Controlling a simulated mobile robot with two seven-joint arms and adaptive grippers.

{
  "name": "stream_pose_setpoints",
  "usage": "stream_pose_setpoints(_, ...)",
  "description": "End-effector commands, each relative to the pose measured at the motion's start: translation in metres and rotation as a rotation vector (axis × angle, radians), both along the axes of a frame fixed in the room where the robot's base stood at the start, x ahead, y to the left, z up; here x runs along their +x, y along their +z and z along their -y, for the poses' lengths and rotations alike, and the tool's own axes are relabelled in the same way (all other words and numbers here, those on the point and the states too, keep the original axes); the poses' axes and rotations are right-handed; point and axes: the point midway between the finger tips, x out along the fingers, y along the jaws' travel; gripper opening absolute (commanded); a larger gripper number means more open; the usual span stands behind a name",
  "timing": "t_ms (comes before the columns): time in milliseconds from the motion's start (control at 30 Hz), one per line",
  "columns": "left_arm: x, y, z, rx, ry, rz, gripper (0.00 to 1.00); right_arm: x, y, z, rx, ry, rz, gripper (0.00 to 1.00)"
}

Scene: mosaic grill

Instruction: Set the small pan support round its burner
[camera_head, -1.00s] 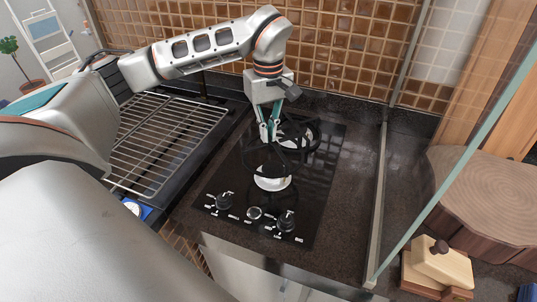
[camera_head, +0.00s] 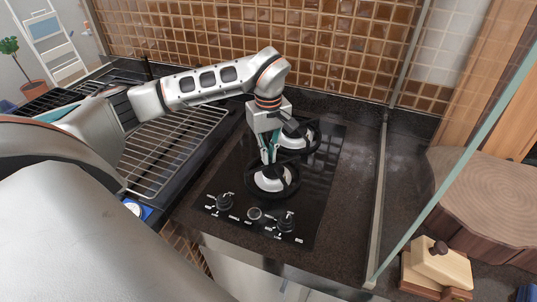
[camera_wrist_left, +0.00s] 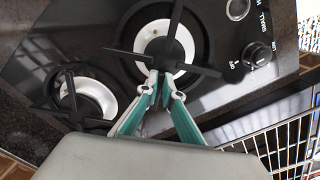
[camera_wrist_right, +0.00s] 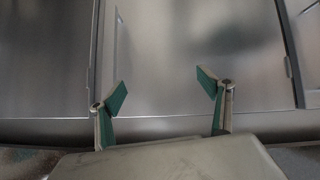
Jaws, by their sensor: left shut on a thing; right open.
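The black small pan support (camera_head: 296,181) is a ring with cross arms, at the front burner (camera_head: 270,184). In the head view the ring encircles the white burner and looks low and about level. I cannot tell whether it touches the glass. My right gripper (camera_wrist_right: 160,90) is open and empty.
The rear burner (camera_head: 292,142) has its own black support around it. Control knobs (camera_head: 286,221) sit along the hob's front edge. A wire grill rack (camera_head: 165,150) lies to the left. A glass panel stands to the right. Flat cabinet fronts (camera_wrist_right: 190,60) face my right gripper.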

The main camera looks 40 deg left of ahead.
Motion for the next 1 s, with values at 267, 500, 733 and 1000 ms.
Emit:
stream_pose_setpoints(267,-0.003,-0.013,0.0,0.003,-0.002,-0.01,0.0,-0.001,-0.001,-0.001,0.001,0.001,-0.001,0.78)
stream_pose_setpoints(500,-0.003,-0.019,0.001,0.001,-0.003,-0.011,0.0,-0.001,-0.001,-0.003,0.001,0.006,-0.002,0.78)
stream_pose_setpoints(733,-0.003,-0.02,0.002,0.001,-0.003,-0.012,0.23,-0.002,-0.002,-0.001,-0.003,0.009,-0.002,0.78)
stream_pose_setpoints(1000,-0.004,-0.019,0.001,0.002,-0.004,-0.014,0.23,-0.002,-0.002,-0.001,-0.003,0.009,-0.002,0.78)
